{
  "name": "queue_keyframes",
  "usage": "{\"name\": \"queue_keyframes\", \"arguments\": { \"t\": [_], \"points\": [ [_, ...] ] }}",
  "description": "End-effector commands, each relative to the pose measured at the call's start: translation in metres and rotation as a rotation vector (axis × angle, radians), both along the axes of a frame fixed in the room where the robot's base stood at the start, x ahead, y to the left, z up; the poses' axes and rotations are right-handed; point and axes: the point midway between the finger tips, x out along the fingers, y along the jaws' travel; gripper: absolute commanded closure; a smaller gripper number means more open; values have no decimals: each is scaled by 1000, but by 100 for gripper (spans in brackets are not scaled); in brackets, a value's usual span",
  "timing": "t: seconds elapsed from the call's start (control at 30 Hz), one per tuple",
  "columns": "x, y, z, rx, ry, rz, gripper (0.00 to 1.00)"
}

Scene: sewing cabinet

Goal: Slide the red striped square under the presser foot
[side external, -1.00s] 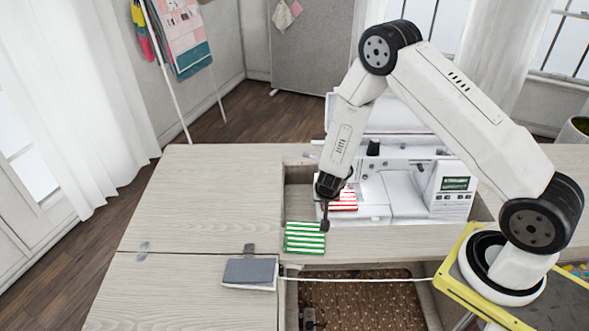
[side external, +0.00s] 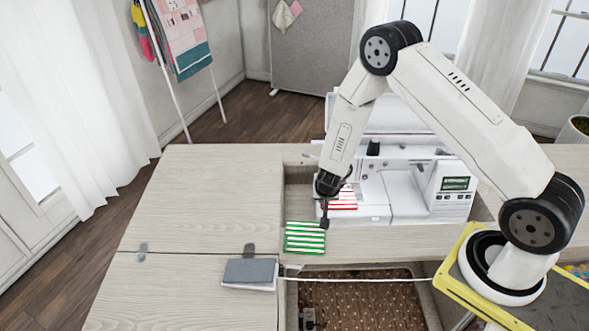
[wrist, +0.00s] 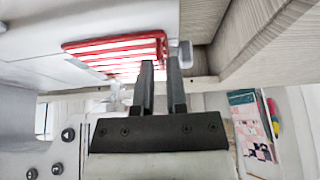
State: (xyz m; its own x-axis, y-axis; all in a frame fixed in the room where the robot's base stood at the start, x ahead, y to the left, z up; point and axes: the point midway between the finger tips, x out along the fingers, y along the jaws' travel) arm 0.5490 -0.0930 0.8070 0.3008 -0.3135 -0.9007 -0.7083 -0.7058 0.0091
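The red striped square (side external: 344,200) lies on the white bed of the sewing machine (side external: 403,200), partly hidden behind my gripper in the side view. In the wrist view the red and white striped square (wrist: 115,53) shows at the upper left, with my fingertips at its edge. I cannot tell whether they touch it. My gripper (side external: 325,226) points down at the left end of the machine bed. The presser foot is not clearly visible.
A green striped square (side external: 305,237) lies on the cabinet just in front of my gripper. The left tabletop (side external: 215,195) is clear.

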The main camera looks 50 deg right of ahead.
Motion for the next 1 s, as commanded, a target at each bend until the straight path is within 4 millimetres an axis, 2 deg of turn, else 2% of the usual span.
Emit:
{"name": "queue_keyframes", "arguments": {
  "t": [0.03, 0.07, 0.1, 0.57, 0.77, 1.0],
  "points": [
    [0, 0, 0, 0, 0, 0, 64],
    [0, 0, 0, 0, 0, 0, 55],
    [0, 0, 0, 0, 0, 0, 52],
    [-1, 1, 3, 0, 0, 1, 52],
    [-4, 6, 15, 0, -1, 1, 52],
    [-11, 13, 38, 0, -3, 0, 52]
  ]
}}
